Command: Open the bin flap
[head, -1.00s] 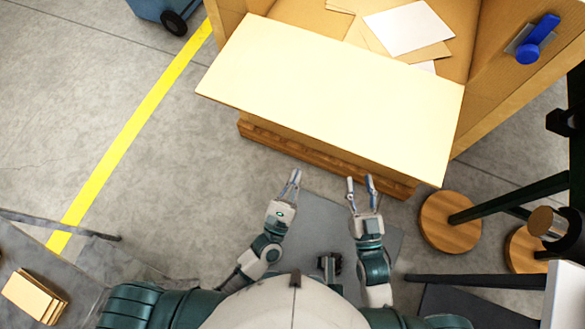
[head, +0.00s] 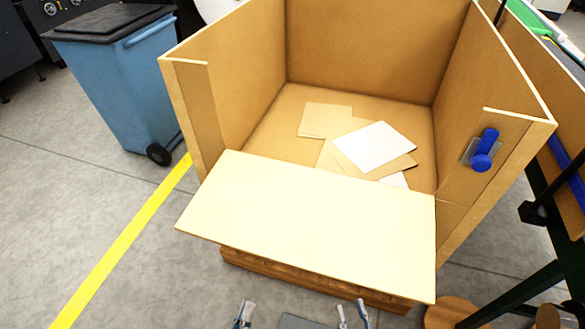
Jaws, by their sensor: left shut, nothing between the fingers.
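The large cardboard bin (head: 362,50) stands ahead, with its front flap (head: 310,219) folded down and outward, hanging out over the floor in front of the opening. Loose flat sheets (head: 374,147) lie on the bin's floor. A blue latch (head: 484,150) is on the right front wall, apart from the flap. My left gripper (head: 243,314) shows at the bottom edge, below the flap and apart from it, its fingers shut and empty. My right gripper (head: 353,314) is also at the bottom edge, its two fingers spread with nothing between them.
A blue wheeled bin (head: 128,85) stands at the left behind a yellow floor line (head: 120,247). A wooden pallet base (head: 300,279) lies under the cardboard bin. Dark green machine legs (head: 520,290) stand at the right. The floor at left front is clear.

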